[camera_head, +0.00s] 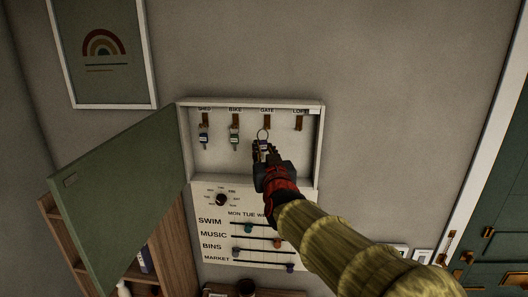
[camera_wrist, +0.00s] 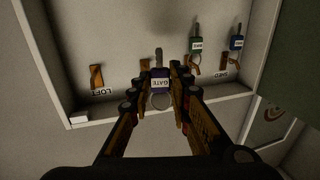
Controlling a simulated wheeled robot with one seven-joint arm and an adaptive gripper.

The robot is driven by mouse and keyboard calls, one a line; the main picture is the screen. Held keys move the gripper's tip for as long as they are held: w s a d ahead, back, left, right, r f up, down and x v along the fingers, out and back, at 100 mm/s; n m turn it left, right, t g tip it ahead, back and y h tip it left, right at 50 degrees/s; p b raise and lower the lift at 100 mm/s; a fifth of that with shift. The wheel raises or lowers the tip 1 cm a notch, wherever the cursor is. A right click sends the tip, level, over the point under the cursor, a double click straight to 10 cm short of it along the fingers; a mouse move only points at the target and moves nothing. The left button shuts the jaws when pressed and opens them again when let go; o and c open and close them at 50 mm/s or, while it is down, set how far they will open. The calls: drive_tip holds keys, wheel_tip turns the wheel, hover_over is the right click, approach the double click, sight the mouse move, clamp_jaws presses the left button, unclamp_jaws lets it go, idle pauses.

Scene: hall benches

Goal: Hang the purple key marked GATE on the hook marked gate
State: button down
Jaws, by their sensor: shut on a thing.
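The purple key tag marked GATE (camera_wrist: 160,83) is between my gripper's fingertips (camera_wrist: 160,86), and its metal ring (camera_head: 263,134) stands up beyond them. My gripper (camera_head: 262,150) is shut on the key in front of the open key cabinet. The brown hook marked GATE (camera_head: 267,121) is just above the ring in the head view. That hook also shows partly in the wrist view (camera_wrist: 145,64), partly covered by a finger. I cannot tell whether ring and hook touch.
A blue-tagged key (camera_head: 203,138) hangs at SHED and a green-tagged key (camera_head: 235,137) at BIKE, left of my gripper. The LOFT hook (camera_head: 298,123) is empty. The cabinet's green door (camera_head: 125,190) stands open to the left. A slider board (camera_head: 230,258) is below.

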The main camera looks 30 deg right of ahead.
drive_tip(key=shift+s+r, duration=0.1)
drive_tip(key=shift+w+d+f+b, duration=0.15)
drive_tip(key=shift+w+d+b, duration=0.1)
drive_tip(key=shift+w+d, duration=0.5)
drive_tip(key=shift+w+d+f+b, duration=0.1)
drive_tip(key=shift+w+d+b, duration=0.25)
drive_tip(key=shift+w, duration=0.55)
drive_tip(key=shift+w+d+f+b, duration=0.3)
drive_tip(key=shift+w+d, duration=0.25)
drive_tip(key=shift+w, duration=0.25)
drive_tip(key=shift+w+d+f+b, duration=0.3)
drive_tip(key=shift+w+d, duration=0.25)
drive_tip(key=shift+w, duration=0.2)
drive_tip(key=shift+w+d+f+b, duration=0.3)
drive_tip(key=shift+w+d, duration=0.25)
drive_tip(key=shift+w, duration=0.25)
drive_tip(key=c, duration=1.6)
unclamp_jaws()
drive_tip(key=shift+o, duration=0.2)
